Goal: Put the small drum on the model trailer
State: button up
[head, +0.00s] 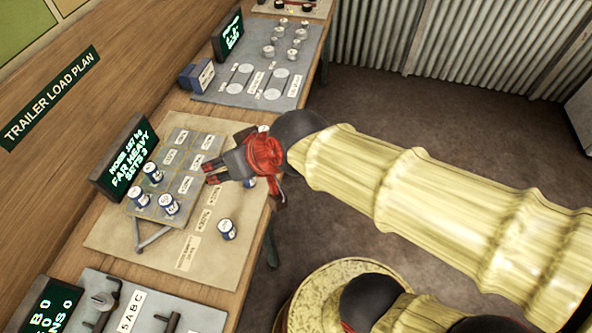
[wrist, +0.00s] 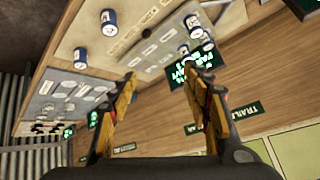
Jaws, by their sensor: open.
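The model trailer (head: 186,165) is a grey flat bed with labelled pads and a triangular drawbar, lying on a tan sheet. Three small white-and-blue drums stand at its left side: one drum (head: 135,196), another (head: 152,173) and a third (head: 168,204). Off the trailer, a drum (head: 227,229) stands on the sheet, and another drum (head: 249,183) is partly hidden by my gripper (head: 209,172). In the wrist view these two are the near drum (wrist: 109,21) and the far drum (wrist: 80,58). My gripper is open and empty above the trailer's right part.
A dark display (head: 125,158) with green text stands behind the trailer. Another board (head: 262,65) with weights and a blue box (head: 196,77) lie farther along the bench. A panel with levers (head: 125,305) is at the near end. The bench's front edge is right of the drums.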

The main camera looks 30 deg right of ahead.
jog(key=s+d+m+g+h, duration=0.1)
jog(key=s+d+g+h, duration=0.1)
jog(key=s+d, duration=0.7)
jog(key=d+h, duration=0.1)
jog(key=d, duration=0.3)
jog(key=shift+s+r+h, duration=0.15)
jog(key=shift+h, duration=0.15)
